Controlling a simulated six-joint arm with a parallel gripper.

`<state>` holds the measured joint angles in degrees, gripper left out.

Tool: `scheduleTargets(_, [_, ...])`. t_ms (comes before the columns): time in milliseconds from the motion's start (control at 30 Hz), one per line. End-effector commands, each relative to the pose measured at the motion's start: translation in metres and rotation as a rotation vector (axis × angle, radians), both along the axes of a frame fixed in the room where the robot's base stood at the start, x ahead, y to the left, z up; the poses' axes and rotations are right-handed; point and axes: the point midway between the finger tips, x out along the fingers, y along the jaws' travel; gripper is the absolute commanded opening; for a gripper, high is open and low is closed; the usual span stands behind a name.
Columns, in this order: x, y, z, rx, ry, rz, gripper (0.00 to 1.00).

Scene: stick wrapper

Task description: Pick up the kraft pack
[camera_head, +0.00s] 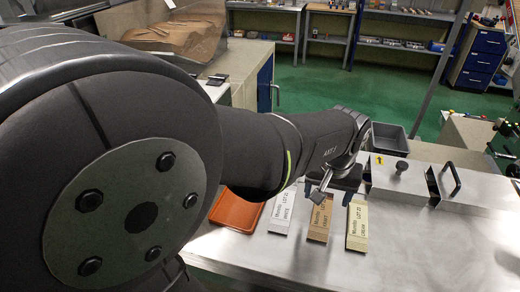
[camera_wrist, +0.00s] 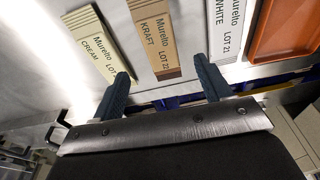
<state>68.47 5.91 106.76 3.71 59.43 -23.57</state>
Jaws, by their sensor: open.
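The kraft pack (camera_head: 320,222) is a brown, flat, labelled pack lying on the metal table in the head view, between a white pack and a cream pack. In the wrist view the kraft pack (camera_wrist: 154,38) lies beyond the fingertips, roughly centred between them. My gripper (camera_head: 335,190) is above the far end of the kraft pack in the head view and hides part of it. In the wrist view my gripper (camera_wrist: 164,76) is open, with two blue-grey fingers apart and nothing between them.
The white pack (camera_head: 283,211) lies left of the kraft pack, the cream pack (camera_head: 357,226) right. An orange tray (camera_head: 236,213) is further left. A metal box with a black knob (camera_head: 398,183) and a grey bin (camera_head: 390,140) stand behind right. The table's front right is clear.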

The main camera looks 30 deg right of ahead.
Motion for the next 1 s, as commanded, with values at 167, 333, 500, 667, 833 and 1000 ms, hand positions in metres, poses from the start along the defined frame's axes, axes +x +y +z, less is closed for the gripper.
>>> scheduleTargets(167, [0.002,-0.002,-0.019,0.001,0.000,0.000,0.71])
scheduleTargets(333, [0.003,-0.003,-0.032,0.002,0.001,0.000,0.71])
scheduleTargets(500, [0.006,-0.006,-0.058,0.003,0.001,0.001,0.71])
scheduleTargets(667, [0.008,-0.007,-0.072,0.000,0.000,0.000,0.71])
scheduleTargets(833, [0.008,-0.008,-0.072,-0.001,0.000,0.000,0.71])
scheduleTargets(1000, [0.008,-0.008,-0.072,-0.001,0.000,0.000,0.51])
